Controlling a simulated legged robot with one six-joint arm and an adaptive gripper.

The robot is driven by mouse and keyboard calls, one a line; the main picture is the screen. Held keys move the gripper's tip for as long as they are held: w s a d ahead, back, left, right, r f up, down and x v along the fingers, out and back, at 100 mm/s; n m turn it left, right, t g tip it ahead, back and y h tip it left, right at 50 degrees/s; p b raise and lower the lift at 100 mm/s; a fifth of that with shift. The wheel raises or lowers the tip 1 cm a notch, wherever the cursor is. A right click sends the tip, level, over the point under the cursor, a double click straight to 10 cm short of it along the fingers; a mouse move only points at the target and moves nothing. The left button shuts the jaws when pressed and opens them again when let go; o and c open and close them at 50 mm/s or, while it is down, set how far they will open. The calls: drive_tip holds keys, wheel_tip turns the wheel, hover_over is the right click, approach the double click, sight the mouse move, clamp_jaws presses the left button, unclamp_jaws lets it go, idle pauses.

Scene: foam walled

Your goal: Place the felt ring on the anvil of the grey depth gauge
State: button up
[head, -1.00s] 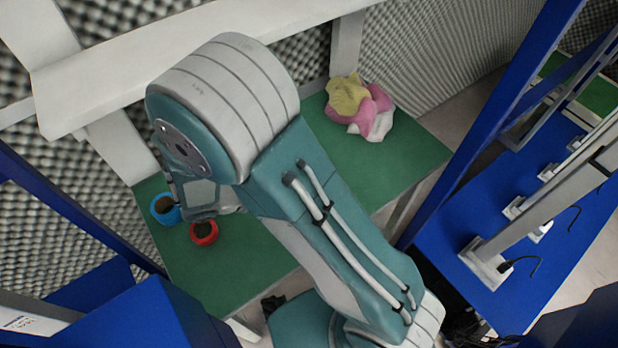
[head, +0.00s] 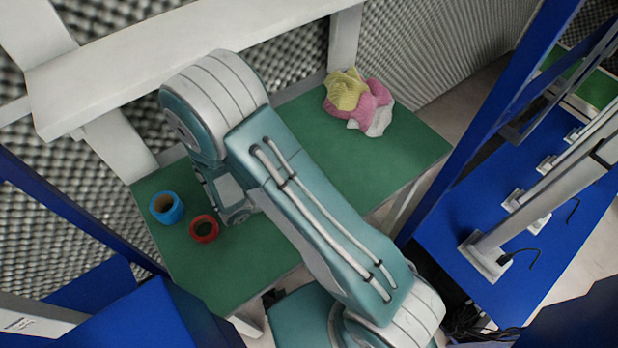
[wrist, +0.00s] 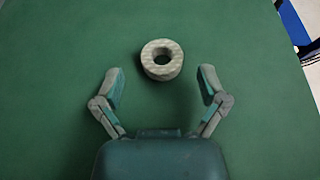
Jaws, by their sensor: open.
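In the wrist view a pale, mottled ring (wrist: 162,60), which looks like the felt ring, lies flat on the green tabletop (wrist: 60,80). My gripper (wrist: 161,82) is open and empty. Its two fingers are spread to the left and right, and the ring lies just beyond the fingertips, roughly centred between them. The height of the fingers above the table is hard to judge. In the head view my arm hides the ring and most of my gripper. I cannot make out the grey depth gauge in either view.
On the green table's left part stand a blue roll (head: 166,208) and a red roll (head: 204,229). Crumpled yellow, pink and white cloths (head: 358,102) lie at its back right. Blue posts (head: 490,120) and a blue table (head: 540,220) stand at right. Foam walls close the back.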

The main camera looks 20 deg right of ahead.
drive_tip(key=shift+x, duration=1.15)
drive_tip(key=shift+s+r, duration=0.1)
drive_tip(key=shift+c, duration=0.2)
drive_tip(key=c, duration=0.9)
drive_tip(key=shift+r, duration=0.1)
drive_tip(key=shift+c, duration=0.2)
